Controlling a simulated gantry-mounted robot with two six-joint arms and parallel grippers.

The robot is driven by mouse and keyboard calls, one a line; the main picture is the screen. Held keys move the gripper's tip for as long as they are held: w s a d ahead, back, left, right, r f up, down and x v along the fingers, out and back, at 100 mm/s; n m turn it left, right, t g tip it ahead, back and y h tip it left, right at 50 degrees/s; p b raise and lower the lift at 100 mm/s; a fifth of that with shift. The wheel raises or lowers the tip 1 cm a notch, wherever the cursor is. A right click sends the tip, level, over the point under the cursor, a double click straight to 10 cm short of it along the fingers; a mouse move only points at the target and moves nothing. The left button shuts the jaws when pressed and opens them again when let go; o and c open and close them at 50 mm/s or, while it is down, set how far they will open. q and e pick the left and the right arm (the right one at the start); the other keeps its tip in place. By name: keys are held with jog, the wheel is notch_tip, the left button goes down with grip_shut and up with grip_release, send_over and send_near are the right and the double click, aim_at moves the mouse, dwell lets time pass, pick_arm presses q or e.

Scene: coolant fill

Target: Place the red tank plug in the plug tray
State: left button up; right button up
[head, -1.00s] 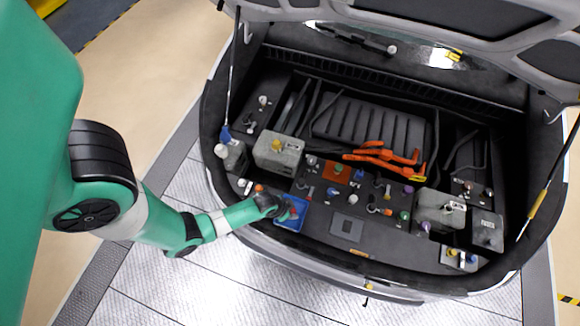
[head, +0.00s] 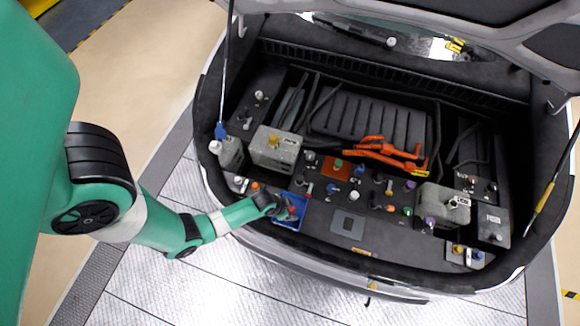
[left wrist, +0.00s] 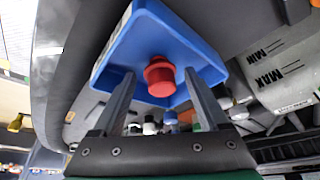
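The red tank plug (left wrist: 160,76) is in the blue plug tray (left wrist: 122,45) in the left wrist view. My left gripper (left wrist: 160,85) is open, with one finger on each side of the plug and a visible gap to both. In the head view my left gripper (head: 285,208) is low at the tray (head: 289,225), at the front of the open car compartment. A small red patch, the plug (head: 291,212), shows there by the fingers. I cannot tell exactly how far the fingertips reach into the tray. My right gripper is not in view.
A grey reservoir with a yellow cap (head: 276,150) stands behind the tray. Several coloured caps and fittings crowd the deck to its right. Orange cables (head: 385,152) lie farther back. The compartment's front rim (head: 330,268) runs close in front of the tray.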

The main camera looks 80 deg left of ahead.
pick_arm(q)
jog(key=shift+r, duration=0.1)
jog(key=p+v, duration=0.7)
jog(key=v, duration=0.5)
